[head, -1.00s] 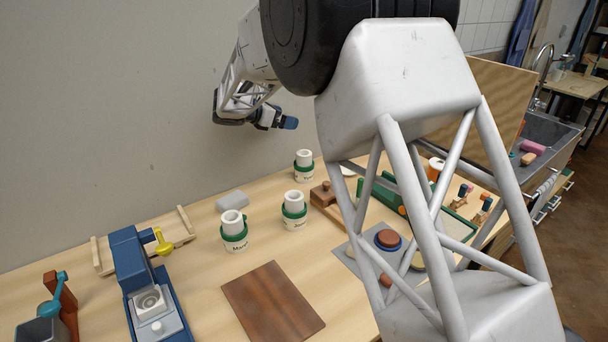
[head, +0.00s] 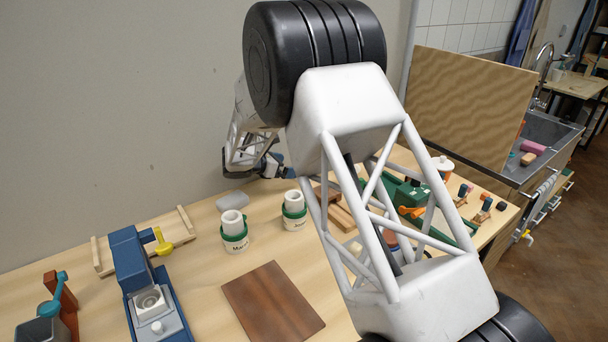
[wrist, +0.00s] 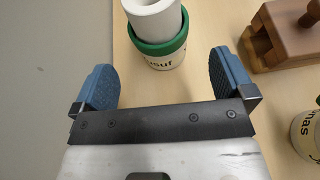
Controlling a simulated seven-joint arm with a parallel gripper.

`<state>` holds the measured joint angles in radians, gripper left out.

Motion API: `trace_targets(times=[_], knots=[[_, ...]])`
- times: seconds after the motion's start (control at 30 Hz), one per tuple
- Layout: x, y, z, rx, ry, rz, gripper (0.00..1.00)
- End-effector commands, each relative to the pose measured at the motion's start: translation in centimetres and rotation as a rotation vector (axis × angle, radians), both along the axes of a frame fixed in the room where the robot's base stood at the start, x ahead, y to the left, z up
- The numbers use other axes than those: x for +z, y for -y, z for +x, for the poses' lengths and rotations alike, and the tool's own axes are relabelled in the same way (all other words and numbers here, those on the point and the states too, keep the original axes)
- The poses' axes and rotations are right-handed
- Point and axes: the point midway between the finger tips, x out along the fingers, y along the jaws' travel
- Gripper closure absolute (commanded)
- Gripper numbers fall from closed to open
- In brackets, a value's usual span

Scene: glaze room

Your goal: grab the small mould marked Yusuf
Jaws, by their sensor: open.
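The small mould marked Yusuf (wrist: 157,44) is a white cylinder with a green band. In the wrist view "usuf" is readable on its label. It stands upright just ahead of my gripper (wrist: 163,70), centred roughly between the two blue fingers. The fingers are open and hold nothing. In the head view my gripper (head: 280,171) is low by the wall, and my arm hides the Yusuf mould there. A similar mould (head: 294,211) stands nearer; its label ends in "nas" in the wrist view (wrist: 309,132). Another mould (head: 234,232), label starting "Mar", stands to its left.
A grey block (head: 232,199) lies near the wall. A wooden piece (wrist: 284,34) is right of the Yusuf mould. A brown board (head: 272,299) lies in front, and a blue device (head: 137,277) stands at left.

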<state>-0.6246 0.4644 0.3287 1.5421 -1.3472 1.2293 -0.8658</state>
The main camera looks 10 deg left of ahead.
Motion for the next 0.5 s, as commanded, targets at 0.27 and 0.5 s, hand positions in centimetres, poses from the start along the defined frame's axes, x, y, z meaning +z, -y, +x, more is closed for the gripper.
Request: trace_targets(times=[0.27,0.5], knots=[[-0.6,1.0,0.9,-0.001,-0.001,0.0,0.0],[-0.9,1.8,1.6,-0.001,0.0,0.0,0.0]])
